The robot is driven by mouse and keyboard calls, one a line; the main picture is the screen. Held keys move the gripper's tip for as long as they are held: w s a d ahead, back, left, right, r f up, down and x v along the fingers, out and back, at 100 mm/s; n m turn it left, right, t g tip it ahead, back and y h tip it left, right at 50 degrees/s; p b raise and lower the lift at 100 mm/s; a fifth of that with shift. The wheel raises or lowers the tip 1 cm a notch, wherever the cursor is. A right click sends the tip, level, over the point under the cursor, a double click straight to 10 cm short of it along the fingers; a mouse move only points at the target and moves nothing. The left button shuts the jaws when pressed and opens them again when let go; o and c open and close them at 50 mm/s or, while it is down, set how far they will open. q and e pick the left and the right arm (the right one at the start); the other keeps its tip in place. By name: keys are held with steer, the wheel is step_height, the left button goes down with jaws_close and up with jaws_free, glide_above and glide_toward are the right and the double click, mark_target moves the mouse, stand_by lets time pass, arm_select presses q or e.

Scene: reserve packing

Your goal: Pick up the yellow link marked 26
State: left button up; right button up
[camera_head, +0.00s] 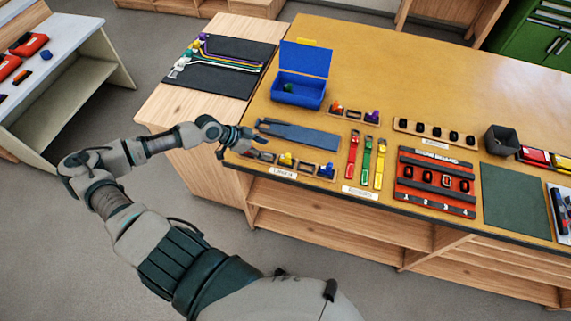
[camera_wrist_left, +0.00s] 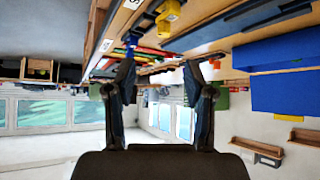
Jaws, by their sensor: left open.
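A small yellow piece (camera_head: 285,159), which looks like the yellow link, sits in a low wooden tray (camera_head: 308,172) at the front left edge of the workbench. Its number is too small to read. A yellow piece (camera_wrist_left: 168,15) also shows at the top of the left wrist view, which is upside down. My left gripper (camera_head: 236,145) is at the bench's left front corner, just left of the tray and apart from the yellow piece. In the left wrist view its two fingers (camera_wrist_left: 158,78) are spread with nothing between them. My right gripper is not in view.
A blue box (camera_head: 299,92) with a raised lid stands behind. Red, green and yellow straps (camera_head: 367,160) lie to the right. A second small tray (camera_head: 355,114) holds coloured pieces. The bench's front edge is close to my gripper.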

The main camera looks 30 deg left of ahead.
mark_target(287, 155)
arm_select(q)
steer(key=p+x, duration=0.1)
steer(key=x, duration=0.6)
steer(key=shift+w+a, duration=0.1)
steer(key=shift+w, duration=0.05)
steer(key=p+x, duration=0.1)
steer(key=x, duration=0.4)
steer(key=shift+w+f, duration=0.15)
steer(key=shift+f, duration=0.2)
steer(key=c, duration=1)
jaws_close()
